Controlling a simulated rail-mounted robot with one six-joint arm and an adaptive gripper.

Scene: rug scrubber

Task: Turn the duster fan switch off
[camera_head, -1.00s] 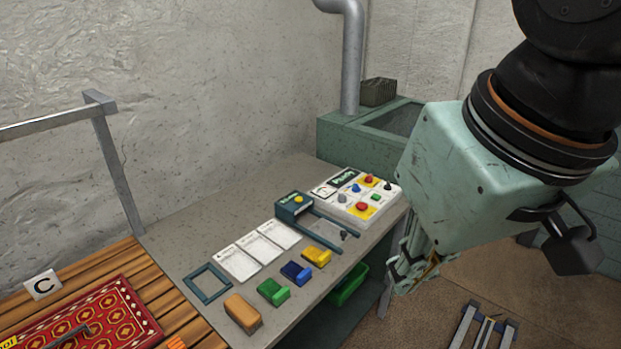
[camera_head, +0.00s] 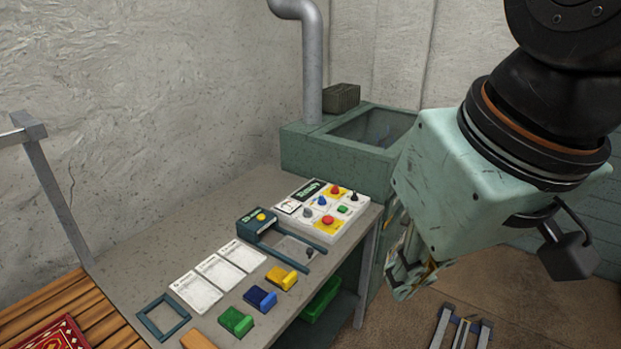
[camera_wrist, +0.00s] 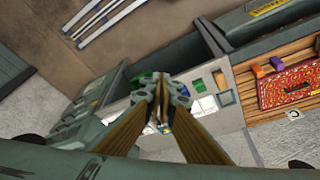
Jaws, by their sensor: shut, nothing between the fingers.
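The white control panel (camera_head: 322,210) sits at the far right end of the grey table. It has red, blue, green, grey and black controls on white and yellow fields. A black knob or lever (camera_head: 354,197) stands at its right back corner. I cannot read which control is the duster fan switch, nor its position. My gripper (camera_head: 405,272) hangs to the right of the panel, beyond the table's edge, apart from it. In the wrist view my gripper (camera_wrist: 162,112) is shut and empty, and it covers part of the table behind it.
A dark teal device (camera_head: 258,226) with two rails stands beside the panel. White cards (camera_head: 218,271), a teal frame (camera_head: 163,317) and coloured blocks (camera_head: 260,298) lie nearer. A green bin (camera_head: 383,131) with a grey pipe (camera_head: 312,70) stands behind. A patterned rug (camera_wrist: 300,88) shows in the wrist view.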

